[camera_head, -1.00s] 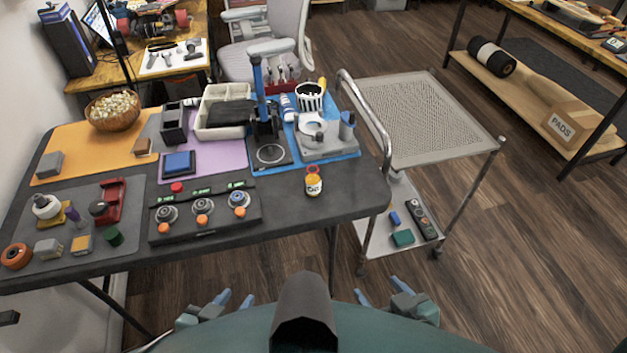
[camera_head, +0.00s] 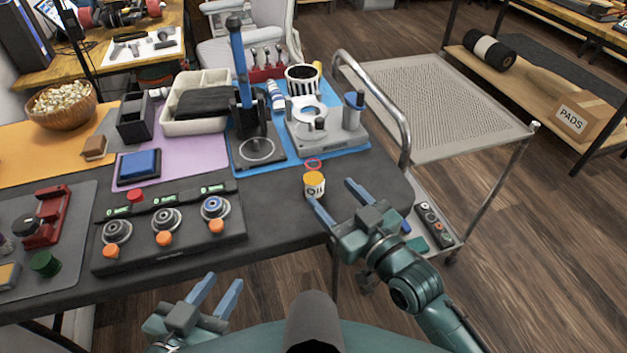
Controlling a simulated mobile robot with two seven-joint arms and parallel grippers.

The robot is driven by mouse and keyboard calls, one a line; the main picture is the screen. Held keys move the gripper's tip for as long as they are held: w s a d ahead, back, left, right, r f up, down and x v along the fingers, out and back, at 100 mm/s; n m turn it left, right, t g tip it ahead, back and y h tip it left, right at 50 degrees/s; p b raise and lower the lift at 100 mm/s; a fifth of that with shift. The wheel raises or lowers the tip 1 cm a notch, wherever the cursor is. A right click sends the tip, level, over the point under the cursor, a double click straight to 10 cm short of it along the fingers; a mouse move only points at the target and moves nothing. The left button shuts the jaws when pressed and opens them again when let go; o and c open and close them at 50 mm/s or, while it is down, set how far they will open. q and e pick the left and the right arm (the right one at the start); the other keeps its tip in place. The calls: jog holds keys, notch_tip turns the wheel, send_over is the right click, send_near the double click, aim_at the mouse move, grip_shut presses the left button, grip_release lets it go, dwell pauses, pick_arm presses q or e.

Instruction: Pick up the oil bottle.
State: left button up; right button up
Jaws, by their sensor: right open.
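The oil bottle (camera_head: 314,186) is a small white bottle with an orange-yellow top and dark lettering. It stands upright on the dark table near its front right edge. A red ring shape (camera_head: 313,164) shows just behind it. My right gripper (camera_head: 334,197) is open and empty at the table's front edge, to the right of and in front of the bottle. One blue finger lies close to the bottle's lower front; whether it touches cannot be told. My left gripper (camera_head: 216,294) is open and empty in front of the table, low in the view.
A control box (camera_head: 170,259) with dials and orange knobs lies left of the bottle. A press-like tool with a blue handle (camera_head: 238,60) and a grey fixture (camera_head: 350,138) stand behind it. A metal cart (camera_head: 440,151) stands to the right. Bare table surrounds the bottle.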

aim_at(319, 184)
jog(key=shift+b+x, duration=0.4)
jog(key=shift+x, duration=3.15)
jog(key=shift+s+a+f, duration=0.1)
jog(key=shift+f, duration=0.05)
jog(key=shift+c, duration=0.4)
jog(key=c, duration=1)
